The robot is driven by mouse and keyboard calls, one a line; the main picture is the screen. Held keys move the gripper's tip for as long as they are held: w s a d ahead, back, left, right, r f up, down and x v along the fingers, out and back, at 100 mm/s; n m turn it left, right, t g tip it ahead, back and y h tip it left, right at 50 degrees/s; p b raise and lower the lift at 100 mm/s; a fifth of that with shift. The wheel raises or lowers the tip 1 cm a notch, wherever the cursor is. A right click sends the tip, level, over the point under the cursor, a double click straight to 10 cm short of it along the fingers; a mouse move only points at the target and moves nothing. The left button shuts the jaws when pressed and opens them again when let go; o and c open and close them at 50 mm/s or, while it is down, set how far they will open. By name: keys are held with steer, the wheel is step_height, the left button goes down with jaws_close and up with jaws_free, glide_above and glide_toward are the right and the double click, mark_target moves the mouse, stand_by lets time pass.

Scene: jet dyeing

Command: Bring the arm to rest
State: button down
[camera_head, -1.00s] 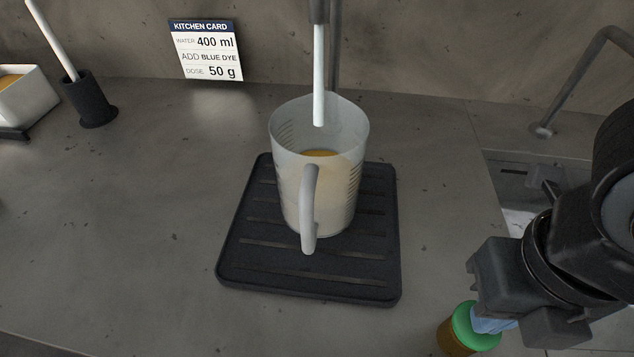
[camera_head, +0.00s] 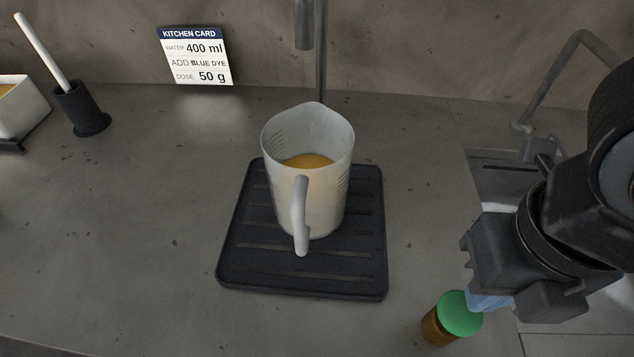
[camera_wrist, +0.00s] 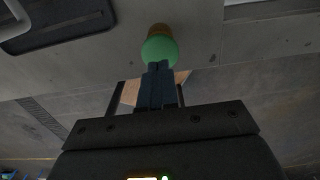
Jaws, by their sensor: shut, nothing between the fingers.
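My gripper (camera_head: 490,297) is at the lower right of the head view, shut and empty. Its blue fingers lie just to the right of a brown jar with a green lid (camera_head: 458,314), which stands near the counter's front edge. In the wrist view the shut fingers (camera_wrist: 159,72) point toward the green-lidded jar (camera_wrist: 160,48); I cannot tell whether they touch it. A translucent measuring jug (camera_head: 312,190) with yellowish liquid stands upright on a black slatted mat (camera_head: 300,281), well left of my gripper.
A sink (camera_head: 497,176) with a tap (camera_head: 560,75) lies behind my arm. A grey spout (camera_head: 304,25) hangs behind the jug. A kitchen card (camera_head: 195,56), a black holder with a white stick (camera_head: 80,110) and a white tub (camera_head: 22,108) are at the back left. The left counter is mostly clear.

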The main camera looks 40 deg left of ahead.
step_height(320, 180, up, 2)
steer(key=shift+r+p, duration=0.2)
steer(key=shift+p, duration=0.35)
